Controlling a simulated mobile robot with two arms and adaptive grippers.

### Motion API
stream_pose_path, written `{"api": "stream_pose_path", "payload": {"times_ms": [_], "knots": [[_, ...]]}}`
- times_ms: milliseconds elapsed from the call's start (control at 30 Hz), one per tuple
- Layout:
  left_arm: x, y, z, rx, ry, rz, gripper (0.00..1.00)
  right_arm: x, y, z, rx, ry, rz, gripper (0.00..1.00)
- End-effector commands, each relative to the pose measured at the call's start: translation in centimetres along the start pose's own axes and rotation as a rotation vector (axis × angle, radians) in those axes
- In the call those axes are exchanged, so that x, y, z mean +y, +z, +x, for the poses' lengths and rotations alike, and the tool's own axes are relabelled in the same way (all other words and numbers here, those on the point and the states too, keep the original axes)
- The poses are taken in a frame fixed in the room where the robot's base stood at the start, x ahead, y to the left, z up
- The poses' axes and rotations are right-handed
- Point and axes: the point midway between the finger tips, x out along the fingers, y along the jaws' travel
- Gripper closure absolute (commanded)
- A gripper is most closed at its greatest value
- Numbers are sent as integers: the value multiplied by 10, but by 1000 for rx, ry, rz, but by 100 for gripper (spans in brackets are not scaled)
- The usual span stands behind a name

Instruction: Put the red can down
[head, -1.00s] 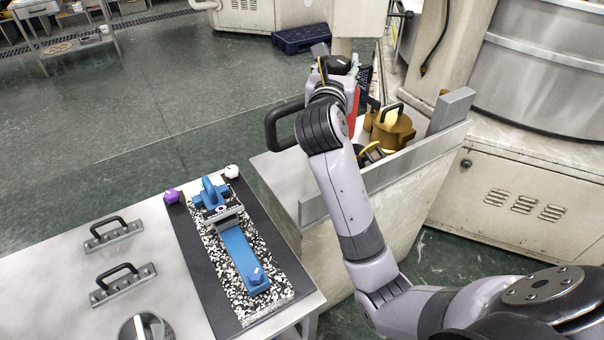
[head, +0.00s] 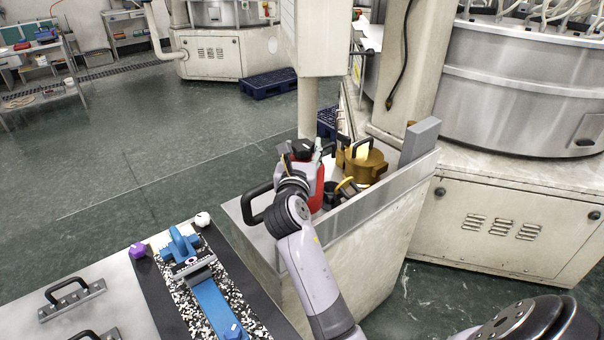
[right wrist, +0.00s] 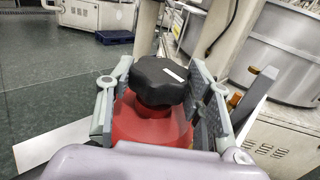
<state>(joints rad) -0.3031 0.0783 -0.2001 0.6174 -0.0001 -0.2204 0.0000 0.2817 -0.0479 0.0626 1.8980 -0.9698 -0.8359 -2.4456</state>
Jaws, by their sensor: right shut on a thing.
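The red can (head: 319,188) shows in the head view at the left end of the steel-topped bench (head: 250,236), partly hidden behind my right arm. My right gripper (head: 303,152) is shut on its upper part, around the black cap. In the right wrist view the can (right wrist: 146,128) stands roughly upright, with its black cap (right wrist: 160,80) between the two finger pads of my gripper (right wrist: 163,90). The can's base is hidden, so I cannot tell whether it touches the bench top. My left gripper is not in view.
A brass pot (head: 364,166) with a black handle stands right of the can, behind the bench's raised steel edge (head: 385,196). A black handle (head: 262,202) shows left of my wrist. A table with a blue tool (head: 217,308) stands at front left.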

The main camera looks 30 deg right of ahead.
Motion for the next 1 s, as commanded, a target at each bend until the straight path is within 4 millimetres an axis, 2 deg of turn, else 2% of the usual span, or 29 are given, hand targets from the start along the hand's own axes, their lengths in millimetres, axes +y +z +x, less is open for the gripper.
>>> {"api": "stream_pose_path", "payload": {"times_ms": [133,300,400,867,900,1000], "knots": [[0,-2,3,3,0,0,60,0,-11,0,-3,0,-1,100],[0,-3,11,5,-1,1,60,0,-41,0,-1,0,-2,100],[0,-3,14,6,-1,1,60,0,-52,0,-4,0,-1,100],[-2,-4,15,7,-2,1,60,0,-59,0,-6,1,0,100],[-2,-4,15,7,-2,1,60,0,-62,0,0,0,-2,52],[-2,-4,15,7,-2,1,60,0,-62,0,0,0,-1,46]]}}
